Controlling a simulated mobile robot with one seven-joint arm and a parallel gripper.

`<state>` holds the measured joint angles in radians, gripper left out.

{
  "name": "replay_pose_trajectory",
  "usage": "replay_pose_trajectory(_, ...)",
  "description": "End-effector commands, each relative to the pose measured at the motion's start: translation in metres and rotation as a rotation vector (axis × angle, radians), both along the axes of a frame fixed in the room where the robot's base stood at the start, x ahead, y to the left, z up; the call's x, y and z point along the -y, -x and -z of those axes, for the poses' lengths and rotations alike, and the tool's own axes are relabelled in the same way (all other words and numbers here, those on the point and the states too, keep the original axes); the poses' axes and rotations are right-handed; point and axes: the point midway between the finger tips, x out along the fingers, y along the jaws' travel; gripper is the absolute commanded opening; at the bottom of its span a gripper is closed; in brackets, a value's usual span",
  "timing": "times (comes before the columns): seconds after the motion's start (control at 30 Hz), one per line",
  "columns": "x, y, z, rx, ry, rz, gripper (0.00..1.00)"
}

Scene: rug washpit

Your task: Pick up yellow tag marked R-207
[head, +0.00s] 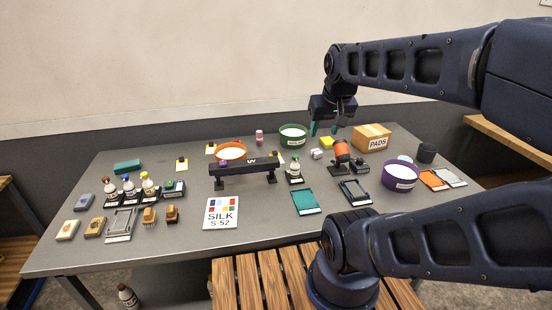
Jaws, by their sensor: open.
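Small yellow tags, each with a dark part, lie on the grey table. One yellow tag (182,164) is at the back left, and another yellow tag (211,149) is just right of it, left of the orange-rimmed bowl. A small yellow piece (280,158) shows beside the black UV bar, partly hidden. The markings are too small to read, so I cannot tell which is R-207. My gripper (325,129) is open and empty, its teal fingertips pointing down near the back of the table, right of the green bowl and away from these tags.
The black UV bar (244,168) stands mid-table before the orange bowl (231,150). The green bowl (292,137), PADS box (371,138) and purple bowl (400,177) stand at the right. Bottles (129,188) crowd the left. The table's front left (100,256) is bare.

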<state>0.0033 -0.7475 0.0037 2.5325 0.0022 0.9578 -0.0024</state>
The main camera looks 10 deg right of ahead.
Motion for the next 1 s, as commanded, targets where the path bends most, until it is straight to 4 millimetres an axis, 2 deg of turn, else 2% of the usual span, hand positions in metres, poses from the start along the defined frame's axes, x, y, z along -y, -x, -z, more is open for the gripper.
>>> replay_pose_trajectory(0.17,-0.001,-0.026,-0.005,-0.026,-0.001,-0.004,0.47)
replay_pose_trajectory(0.53,-0.004,-0.116,-0.009,-0.102,-0.002,-0.013,0.47)
replay_pose_trajectory(0.77,-0.007,-0.176,0.002,-0.148,-0.002,-0.018,0.47)
replay_pose_trajectory(1.0,-0.011,-0.237,0.024,-0.198,-0.002,-0.022,0.47)
